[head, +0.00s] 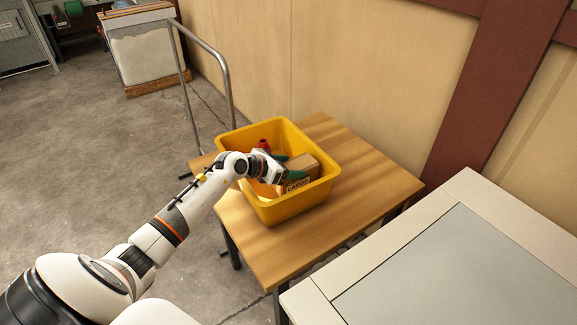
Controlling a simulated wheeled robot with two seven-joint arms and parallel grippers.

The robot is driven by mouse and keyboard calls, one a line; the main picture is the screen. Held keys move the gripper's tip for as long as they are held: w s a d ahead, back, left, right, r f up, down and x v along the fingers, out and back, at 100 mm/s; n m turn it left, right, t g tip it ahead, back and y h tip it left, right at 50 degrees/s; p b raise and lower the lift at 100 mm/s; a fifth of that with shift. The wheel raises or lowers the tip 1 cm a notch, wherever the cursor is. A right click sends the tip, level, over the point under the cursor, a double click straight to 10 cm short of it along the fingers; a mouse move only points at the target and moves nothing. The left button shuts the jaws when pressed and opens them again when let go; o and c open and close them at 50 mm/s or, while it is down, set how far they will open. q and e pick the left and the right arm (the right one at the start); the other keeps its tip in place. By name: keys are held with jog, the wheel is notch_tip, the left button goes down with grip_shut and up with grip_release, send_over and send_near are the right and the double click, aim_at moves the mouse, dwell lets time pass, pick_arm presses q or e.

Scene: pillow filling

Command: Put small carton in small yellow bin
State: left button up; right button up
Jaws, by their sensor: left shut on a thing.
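The yellow bin (279,212) stands upright on a wooden table. A brown carton (302,166) with a dark printed label is inside the bin, at its right side. My left arm reaches over the bin's left rim. My left gripper (288,167), with green fingers, is down inside the bin and shut on the carton. The carton's lower part is hidden by the bin wall and gripper, so I cannot tell whether it touches the bin floor. My right gripper is not in view.
A small red object (264,144) shows near the bin's back wall. The wooden table (375,188) is clear right of the bin. A pale grey-topped table (470,270) stands at the lower right. A metal-railed cart (222,75) is behind, near the wall.

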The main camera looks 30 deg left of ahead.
pick_arm(q)
jog(key=shift+f+b, duration=0.45)
jog(key=shift+f, duration=0.15)
jog(key=o, duration=1.4)
jog(key=shift+o, duration=0.2)
jog(key=shift+r, duration=0.1)
jog(key=shift+r, duration=0.2)
jog(key=v, duration=1.2)
jog(key=shift+r, duration=0.3)
